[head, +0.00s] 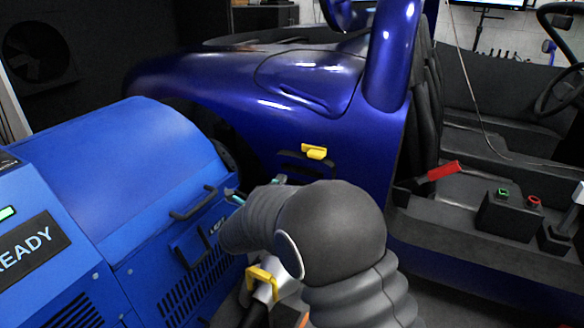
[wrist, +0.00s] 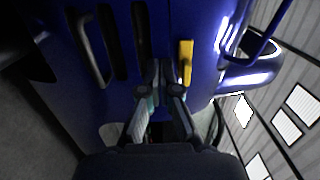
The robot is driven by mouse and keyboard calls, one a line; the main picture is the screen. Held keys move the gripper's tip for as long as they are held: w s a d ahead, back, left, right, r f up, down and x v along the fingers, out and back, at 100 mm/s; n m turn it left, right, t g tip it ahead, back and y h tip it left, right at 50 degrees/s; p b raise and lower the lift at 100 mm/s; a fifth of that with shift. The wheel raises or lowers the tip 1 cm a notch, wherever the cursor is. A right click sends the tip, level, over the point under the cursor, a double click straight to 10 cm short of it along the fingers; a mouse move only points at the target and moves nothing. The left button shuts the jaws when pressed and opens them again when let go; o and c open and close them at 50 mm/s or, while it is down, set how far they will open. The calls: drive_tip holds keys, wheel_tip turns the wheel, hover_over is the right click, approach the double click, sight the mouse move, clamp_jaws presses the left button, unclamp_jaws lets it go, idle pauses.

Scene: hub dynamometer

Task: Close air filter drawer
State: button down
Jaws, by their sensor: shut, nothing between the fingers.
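No drawer is labelled as the air filter drawer in a way I can read. The blue car side carries a yellow handle (head: 314,152) above dark slots (head: 292,168). In the wrist view the yellow handle (wrist: 186,62) lies right of the dark slots (wrist: 140,30), and a black bar handle (wrist: 92,48) is at the left. My gripper (wrist: 164,80) is shut and empty, pointing at this blue side between the slots and the yellow handle. Contact cannot be told. In the head view my arm hides most of the gripper and the lower car side.
A blue dynamometer cabinet (head: 125,170) with a READY display (head: 32,247) and a black handle (head: 195,203) stands close on the left. The open cockpit, with a red lever (head: 442,171) and a control box (head: 510,213), lies to the right.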

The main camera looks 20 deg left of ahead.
sight(298, 161)
drive_tip(key=w, duration=0.9)
drive_tip(key=w+p, duration=0.1)
drive_tip(key=w, duration=0.2)
drive_tip(key=shift+w+d+r, duration=0.1)
drive_tip(key=shift+w+d, duration=0.05)
drive_tip(key=shift+w, duration=0.15)
drive_tip(key=shift+r, duration=0.1)
drive_tip(key=shift+s+d, duration=0.15)
drive_tip(key=shift+s, duration=0.3)
drive_tip(key=s+p, duration=0.1)
drive_tip(key=s, duration=2.2)
drive_tip(key=shift+s+a+f, duration=0.2)
drive_tip(key=shift+f, duration=0.05)
